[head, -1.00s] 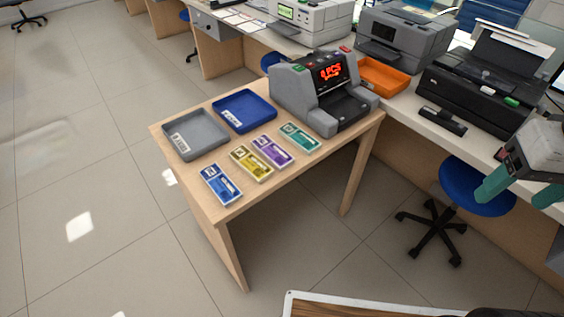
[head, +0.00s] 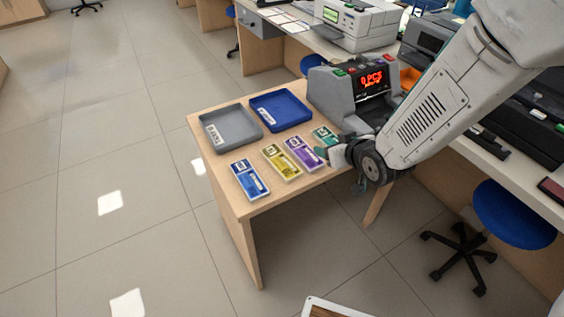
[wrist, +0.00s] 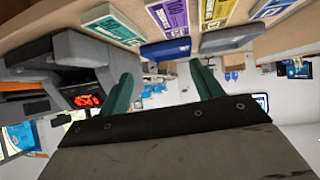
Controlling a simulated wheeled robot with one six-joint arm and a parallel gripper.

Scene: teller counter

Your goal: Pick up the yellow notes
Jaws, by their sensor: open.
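The yellow notes (head: 282,162) lie flat on the wooden table in the head view, between the blue notes (head: 250,179) and the purple notes (head: 304,154). They also show at the top of the wrist view (wrist: 217,12). My gripper (head: 338,168) is in the head view at the table's right side, to the right of the yellow notes and apart from them. Its two green fingers are spread with nothing between them in the wrist view (wrist: 161,68). The green notes (head: 324,135) are partly hidden by my gripper in the head view.
A grey tray (head: 252,134) and a blue tray (head: 306,110) sit behind the notes. A note counter (head: 330,95) stands at the table's back right, partly behind my arm. Blue stools (head: 512,212) stand near the counter. The floor left of the table is clear.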

